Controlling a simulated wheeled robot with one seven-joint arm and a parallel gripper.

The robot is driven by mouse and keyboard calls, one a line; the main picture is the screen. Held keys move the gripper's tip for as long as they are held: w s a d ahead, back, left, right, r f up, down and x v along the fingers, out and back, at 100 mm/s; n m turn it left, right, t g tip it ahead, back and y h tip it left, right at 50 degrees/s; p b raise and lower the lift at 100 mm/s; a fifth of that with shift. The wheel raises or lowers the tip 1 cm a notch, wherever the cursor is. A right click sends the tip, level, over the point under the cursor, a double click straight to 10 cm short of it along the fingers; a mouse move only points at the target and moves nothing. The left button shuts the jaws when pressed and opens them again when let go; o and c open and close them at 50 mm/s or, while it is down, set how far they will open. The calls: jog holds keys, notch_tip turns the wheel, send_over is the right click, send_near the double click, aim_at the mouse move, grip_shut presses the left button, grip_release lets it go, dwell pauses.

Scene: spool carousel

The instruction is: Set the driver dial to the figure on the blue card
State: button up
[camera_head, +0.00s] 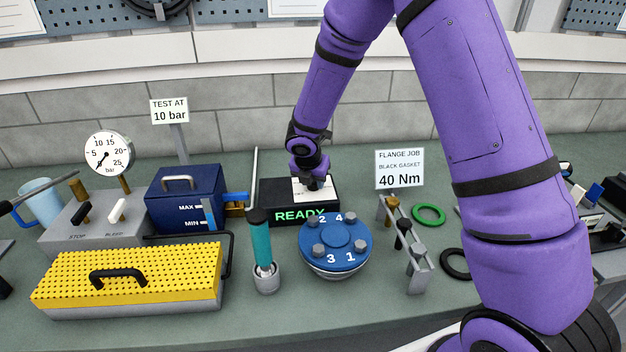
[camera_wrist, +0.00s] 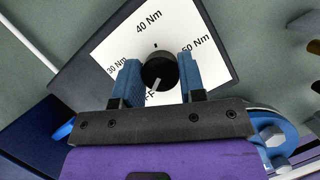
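The driver dial is a dark round knob (camera_wrist: 160,70) on a white face (camera_wrist: 118,48) marked 30, 40 and 50 Nm, with a partly hidden label at the bottom. Its pale pointer line points down toward that label, away from 40 Nm. The dial sits on a black box (camera_head: 270,210) reading READY. My gripper (camera_wrist: 158,68) has its blue fingers on either side of the knob; whether they press on it cannot be told. In the head view my gripper (camera_head: 316,184) is down at the box. A whitish card (camera_head: 400,169) reads FLANGE JOB, BLACK GASKET, 40 Nm. No card looks clearly blue.
A blue bolted flange (camera_head: 341,238) stands in front of the box. A teal-handled tool (camera_head: 261,245) stands upright left of it. A grey rack (camera_head: 416,262), a green ring (camera_head: 429,215) and a black ring (camera_head: 455,263) lie right. Another card (camera_head: 169,111) reads TEST AT 10 bar.

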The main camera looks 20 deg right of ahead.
jog(key=shift+c, duration=0.8)
jog(key=m+g, duration=0.1)
jog(key=m, duration=0.2)
jog(key=m+g+h, duration=0.1)
jog(key=m, duration=0.2)
jog(key=shift+a+m+h, duration=0.1)
jog(key=shift+m+h, duration=0.2)
jog(key=shift+m, duration=0.1)
jog(key=m+g, duration=0.1)
jog(key=m, duration=0.2)
jog(key=shift+w+m+g, duration=0.1)
jog(key=shift+m+g, duration=0.2)
jog(key=m+g, duration=0.1)
jog(key=m, duration=0.2)
jog(key=shift+m, duration=0.4)
jog(key=m+g, duration=0.1)
jog(key=m, duration=0.2)
jog(key=m+g+y, duration=0.1)
jog(key=m, duration=0.3)
jog(key=shift+w+g+y, duration=0.1)
jog(key=shift+g+y, duration=0.2)
jog(key=m+y, duration=0.1)
jog(key=m, duration=0.2)
jog(key=m+y, duration=0.1)
jog(key=m, duration=0.2)
jog(key=shift+g, duration=0.4)
jog(key=shift+m, duration=0.4)
